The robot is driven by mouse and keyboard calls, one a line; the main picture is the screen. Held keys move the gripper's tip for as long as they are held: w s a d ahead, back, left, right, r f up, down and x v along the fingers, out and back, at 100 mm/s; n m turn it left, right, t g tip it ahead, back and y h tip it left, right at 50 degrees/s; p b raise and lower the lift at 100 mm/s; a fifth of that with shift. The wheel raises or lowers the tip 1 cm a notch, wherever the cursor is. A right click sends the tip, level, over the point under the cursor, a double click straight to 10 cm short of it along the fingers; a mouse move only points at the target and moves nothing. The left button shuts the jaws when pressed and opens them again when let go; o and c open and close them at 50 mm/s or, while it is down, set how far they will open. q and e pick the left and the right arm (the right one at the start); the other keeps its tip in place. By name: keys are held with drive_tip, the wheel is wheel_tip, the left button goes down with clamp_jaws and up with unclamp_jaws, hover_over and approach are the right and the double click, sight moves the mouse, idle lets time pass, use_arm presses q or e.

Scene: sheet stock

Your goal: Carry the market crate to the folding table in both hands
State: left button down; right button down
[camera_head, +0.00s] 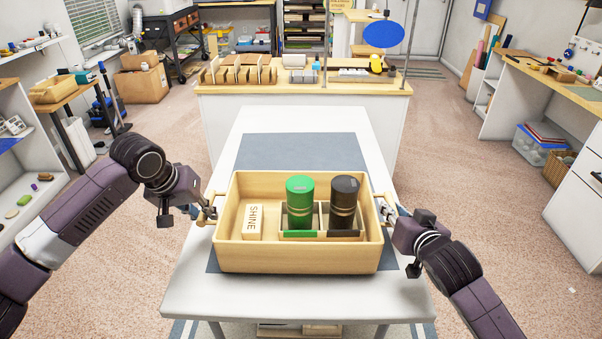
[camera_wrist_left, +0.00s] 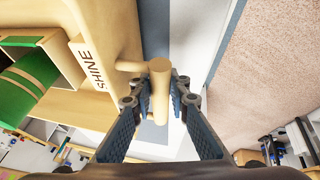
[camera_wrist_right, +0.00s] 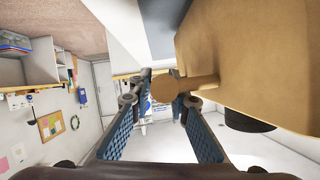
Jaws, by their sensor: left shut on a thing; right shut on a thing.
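The market crate (camera_head: 300,256), a light wooden open box, is level over the white folding table (camera_head: 200,295) and its grey-blue mat (camera_head: 302,150). I cannot tell whether its base touches the mat. It holds a green canister (camera_head: 300,204), a black canister (camera_head: 344,203) and a block marked SHINE (camera_head: 253,221). My left gripper (camera_head: 208,211) is shut on the crate's left handle, a wooden bar (camera_wrist_left: 158,92) between its fingers in the left wrist view. My right gripper (camera_head: 386,209) is shut on the right handle, whose round end (camera_wrist_right: 165,89) shows in the right wrist view.
Behind the table stands a wooden-topped counter (camera_head: 300,90) with racks of goods and a blue oval sign (camera_head: 383,34). A shelf unit stands at left and a white workbench (camera_head: 545,130) at right. Speckled floor (camera_head: 480,190) is open on both sides.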

use_arm(q)
drive_tip(key=shift+w+d+f+b, duration=0.1)
drive_tip(key=shift+f+b, duration=0.4)
drive_tip(key=shift+b, duration=0.1)
use_arm(e)
drive_tip(key=shift+a+f, duration=0.25)
drive_tip(key=shift+f, duration=0.25)
use_arm(q)
drive_tip(key=c, duration=2.1)
unclamp_jaws()
use_arm(e)
drive_tip(key=c, duration=2.1)
unclamp_jaws()
use_arm(q)
drive_tip(key=shift+o, duration=1.3)
drive_tip(key=shift+s+r, duration=0.1)
drive_tip(key=shift+s, duration=0.1)
use_arm(e)
drive_tip(key=shift+o, duration=1.4)
drive_tip(key=shift+s+d, duration=0.1)
drive_tip(key=shift+s, duration=0.05)
drive_tip(key=shift+d, duration=0.1)
use_arm(q)
drive_tip(key=v, duration=1.2)
use_arm(e)
drive_tip(key=v, duration=1.2)
use_arm(q)
drive_tip(key=shift+o, duration=0.2)
